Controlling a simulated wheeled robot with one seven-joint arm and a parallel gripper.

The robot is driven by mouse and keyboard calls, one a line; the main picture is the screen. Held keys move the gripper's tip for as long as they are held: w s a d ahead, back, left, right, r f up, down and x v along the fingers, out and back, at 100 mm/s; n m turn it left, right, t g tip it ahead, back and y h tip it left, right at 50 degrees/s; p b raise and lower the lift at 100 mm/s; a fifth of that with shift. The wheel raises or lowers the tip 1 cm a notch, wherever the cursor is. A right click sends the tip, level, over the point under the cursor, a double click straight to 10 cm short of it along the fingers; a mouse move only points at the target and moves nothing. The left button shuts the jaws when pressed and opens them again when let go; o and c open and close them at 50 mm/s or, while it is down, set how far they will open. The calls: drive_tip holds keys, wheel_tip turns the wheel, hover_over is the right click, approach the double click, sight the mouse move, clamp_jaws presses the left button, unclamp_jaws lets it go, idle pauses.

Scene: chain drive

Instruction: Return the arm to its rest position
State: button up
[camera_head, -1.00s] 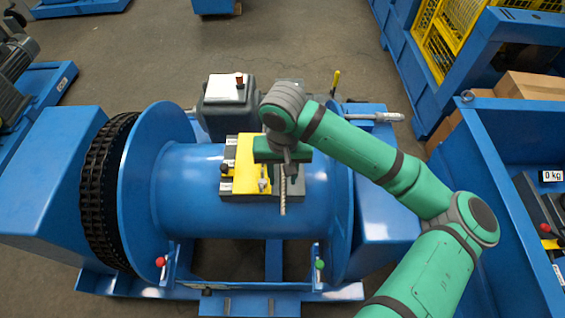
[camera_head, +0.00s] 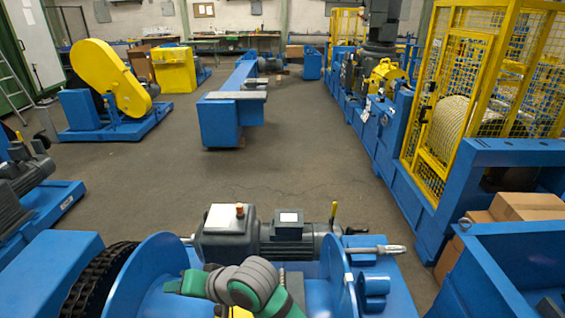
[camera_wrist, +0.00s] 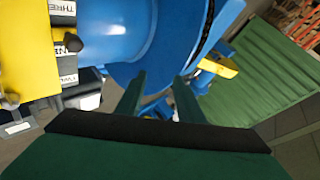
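The grey and green end of my arm (camera_head: 250,283) shows at the bottom of the head view, above the blue winch drum (camera_head: 160,275). In the wrist view my gripper (camera_wrist: 159,82) has its two green fingers spread apart with nothing between them. Beyond the fingers are the blue drum flange (camera_wrist: 150,60) and the dark chain (camera_wrist: 210,30). A yellow block (camera_wrist: 25,50) with labelled dark pieces beside it is at the left of the wrist view, apart from the fingers. Most of the arm is out of the head view.
A grey motor and gearbox (camera_head: 228,235) stand just behind the drum. A blue bin (camera_head: 510,270) and cardboard boxes (camera_head: 527,206) are at the right. Open floor (camera_head: 280,180) lies beyond.

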drive_tip(key=w+a+r+m+t+y, duration=0.1)
drive_tip(key=a+r+m+t+y, duration=0.1)
drive_tip(key=a+r+t+y, duration=0.15)
drive_tip(key=s+d+f+m+t+h, duration=0.85)
drive_tip(key=s+d+f+h, duration=0.3)
drive_tip(key=d+f, duration=0.45)
drive_tip(key=s+d+f+n+h, duration=0.1)
drive_tip(key=s+d+n, duration=0.3)
drive_tip(key=s, duration=0.6)
drive_tip(key=s+d+f+n+h, duration=0.1)
drive_tip(key=s+d+n, duration=0.3)
drive_tip(key=s+d, duration=0.3)
drive_tip(key=s, duration=0.4)
drive_tip(key=shift+s+d+f+n+g, duration=0.15)
drive_tip(key=shift+s+f+n+g, duration=0.1)
drive_tip(key=shift+n+g, duration=0.15)
drive_tip(key=shift+w, duration=0.1)
drive_tip(key=shift+c, duration=0.7)
